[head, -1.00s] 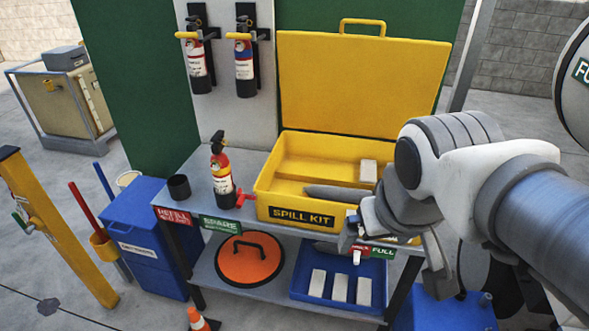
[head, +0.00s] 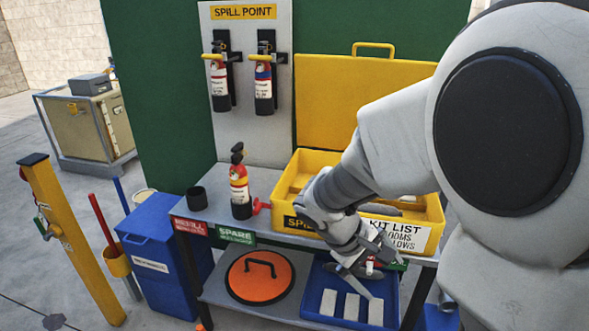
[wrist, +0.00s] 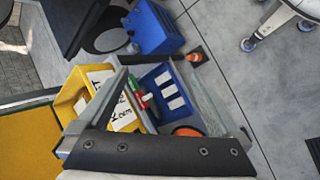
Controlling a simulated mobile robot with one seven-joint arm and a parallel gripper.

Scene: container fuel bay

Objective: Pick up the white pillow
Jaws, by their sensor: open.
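Three white pillows lie side by side in a blue tray (head: 392,303) on the lower shelf: a left one (head: 328,302), a middle one (head: 351,307) and a right one (head: 376,312). My gripper (head: 372,268) is open and empty in front of the yellow spill kit box (head: 432,207), above the tray. In the wrist view, the tray and the white pillows (wrist: 169,89) show between the spread fingers of my gripper (wrist: 155,72), some way beyond them. My arm hides part of the yellow box's inside.
A fire extinguisher (head: 240,185) and a black cup (head: 196,199) stand on the upper shelf (head: 270,182). An orange lid (head: 259,277) lies left of the tray. A small orange cone (wrist: 195,57) stands on the floor. The upper shelf edge overhangs the tray.

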